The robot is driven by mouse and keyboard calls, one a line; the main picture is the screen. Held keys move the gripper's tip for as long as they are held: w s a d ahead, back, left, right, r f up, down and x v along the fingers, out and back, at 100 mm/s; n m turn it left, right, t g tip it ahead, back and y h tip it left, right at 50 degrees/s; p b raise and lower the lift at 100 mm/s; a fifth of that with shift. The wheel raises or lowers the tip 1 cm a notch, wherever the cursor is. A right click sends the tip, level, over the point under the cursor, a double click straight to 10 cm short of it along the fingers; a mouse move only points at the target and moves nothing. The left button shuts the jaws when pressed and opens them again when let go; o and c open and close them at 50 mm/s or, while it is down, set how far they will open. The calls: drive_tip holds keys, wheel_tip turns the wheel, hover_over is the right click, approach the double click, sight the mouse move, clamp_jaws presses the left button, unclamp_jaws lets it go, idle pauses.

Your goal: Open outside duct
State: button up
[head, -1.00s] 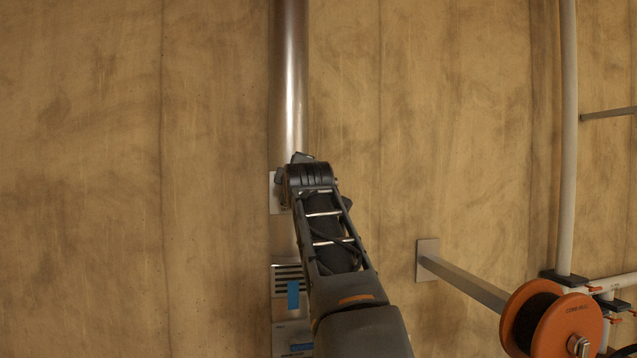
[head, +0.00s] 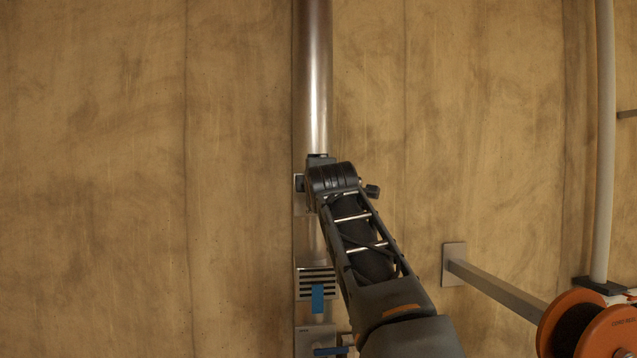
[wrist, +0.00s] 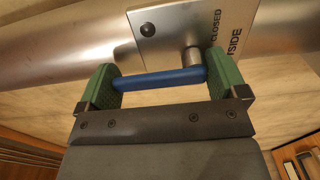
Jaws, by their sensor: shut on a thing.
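In the wrist view, a blue lever (wrist: 150,81) is joined to a short round metal pivot on a silver plate (wrist: 172,25). The plate's label shows "CLOSED" and, partly cut off, "SIDE". The lever lies across the picture, its pivot end at the right. My gripper (wrist: 162,74) has a green finger at each end of the lever and is shut on it. The metal duct (wrist: 60,62) runs behind. In the head view, the duct (head: 313,80) comes down the wall to the plate (head: 299,200); my wrist hides the lever and fingers there.
Below my wrist are a slatted vent with a blue tab (head: 318,298) and another plate with a blue handle (head: 331,351). At right, a metal bar (head: 495,288) juts from the wall near an orange cord reel (head: 605,335). The wall at left is bare.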

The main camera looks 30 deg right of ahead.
drive_tip(key=shift+s+r, duration=0.15)
drive_tip(key=shift+r, duration=0.25)
drive_tip(key=o, duration=0.8)
drive_tip(key=shift+o, duration=0.8)
drive_tip(key=shift+f, duration=0.15)
drive_tip(key=b+v, duration=0.4)
drive_tip(key=v, duration=0.9)
drive_tip(key=shift+s+a+b, duration=0.25)
drive_tip(key=shift+b, duration=0.1)
drive_tip(key=shift+f, duration=0.1)
